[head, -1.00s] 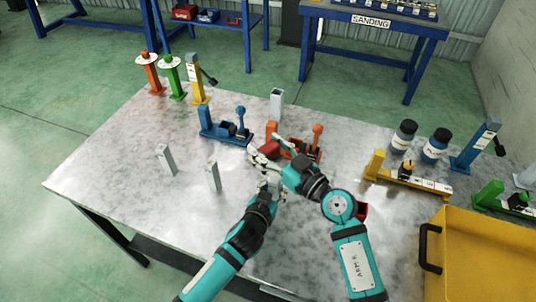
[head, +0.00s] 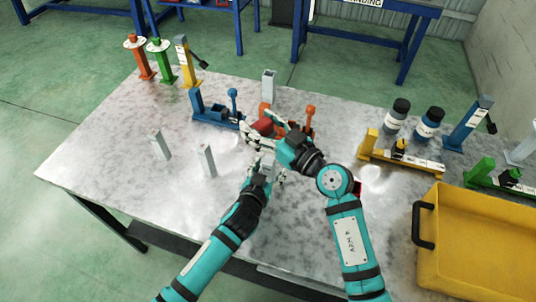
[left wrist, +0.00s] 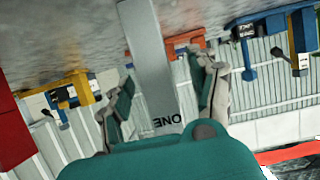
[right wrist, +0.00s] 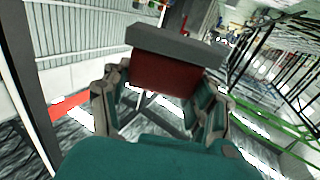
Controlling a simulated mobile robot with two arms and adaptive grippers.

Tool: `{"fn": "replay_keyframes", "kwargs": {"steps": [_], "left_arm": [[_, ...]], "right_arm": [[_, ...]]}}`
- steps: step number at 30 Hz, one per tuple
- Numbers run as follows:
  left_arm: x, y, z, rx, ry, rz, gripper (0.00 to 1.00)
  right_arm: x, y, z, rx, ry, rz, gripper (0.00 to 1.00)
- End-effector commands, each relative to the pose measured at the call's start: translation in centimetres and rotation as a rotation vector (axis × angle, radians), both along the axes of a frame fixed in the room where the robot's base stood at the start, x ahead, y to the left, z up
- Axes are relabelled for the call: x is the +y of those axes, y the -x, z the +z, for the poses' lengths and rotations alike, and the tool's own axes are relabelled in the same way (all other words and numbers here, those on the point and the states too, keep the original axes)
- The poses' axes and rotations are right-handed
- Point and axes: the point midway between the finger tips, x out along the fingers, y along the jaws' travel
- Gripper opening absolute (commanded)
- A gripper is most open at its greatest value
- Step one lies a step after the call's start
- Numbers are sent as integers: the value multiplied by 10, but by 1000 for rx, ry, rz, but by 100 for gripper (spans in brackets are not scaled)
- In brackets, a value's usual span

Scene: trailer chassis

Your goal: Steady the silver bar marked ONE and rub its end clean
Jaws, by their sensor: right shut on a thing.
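The silver bar marked ONE (left wrist: 158,75) stands between the fingers of my left gripper (left wrist: 168,95) in the left wrist view, with its lettering near the palm. Gaps show between the bar and the fingers, so the gripper looks open around it. My right gripper (right wrist: 160,98) is shut on a red block with a grey pad (right wrist: 160,78).
Two silver bars (head: 159,145) (head: 207,161) stand to the left. A blue clamp (head: 215,110) and an orange clamp (head: 308,122) are behind the grippers. A yellow clamp (head: 400,155) and a yellow tray (head: 480,205) are on the right. The table's left front is clear.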

Motion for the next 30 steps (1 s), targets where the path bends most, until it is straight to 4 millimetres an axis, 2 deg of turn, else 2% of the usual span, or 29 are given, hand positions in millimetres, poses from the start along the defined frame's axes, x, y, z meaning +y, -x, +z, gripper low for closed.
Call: {"fn": "replay_keyframes", "kwargs": {"steps": [11,30], "left_arm": [[1,3,3,0,1,0,69],[20,59,29,-1,1,0,69]], "right_arm": [[0,0,5,-1,-1,0,21],[0,0,43,-1,-1,0,21]]}}
